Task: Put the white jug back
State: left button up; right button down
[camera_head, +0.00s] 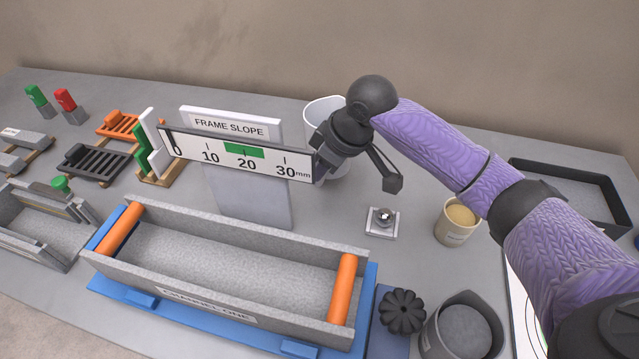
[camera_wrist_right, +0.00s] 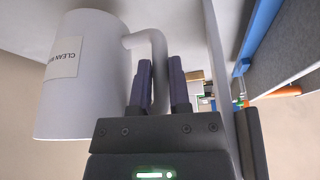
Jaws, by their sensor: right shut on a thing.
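The white jug (camera_head: 322,108) stands upright behind the right end of the frame slope ruler, partly hidden by my right gripper and the ruler. In the right wrist view the jug (camera_wrist_right: 95,95) is at the left, with a label on its side. My right gripper (camera_wrist_right: 162,85) is shut on the jug's handle (camera_wrist_right: 158,50), which runs between its two fingers. In the head view my right gripper (camera_head: 325,160) reaches in from the right, its fingertips mostly hidden by the ruler. I cannot tell whether the jug touches the table. My left gripper is not in view.
The frame slope ruler (camera_head: 215,158) stands close in front of the jug. A grey trough (camera_head: 230,262) with orange ends lies before it. A small silver ball on a plate (camera_head: 382,222), a beige cup (camera_head: 457,222) and a black tray (camera_head: 570,190) are to the right.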

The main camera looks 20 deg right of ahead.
notch_tip(320, 180, down, 5)
jog(key=shift+r+b, duration=0.15)
jog(key=shift+b, duration=0.55)
jog(key=shift+r, duration=0.15)
jog(key=c, duration=0.6)
grip_release()
jog(key=p+v, duration=0.4)
jog(key=v, duration=0.8)
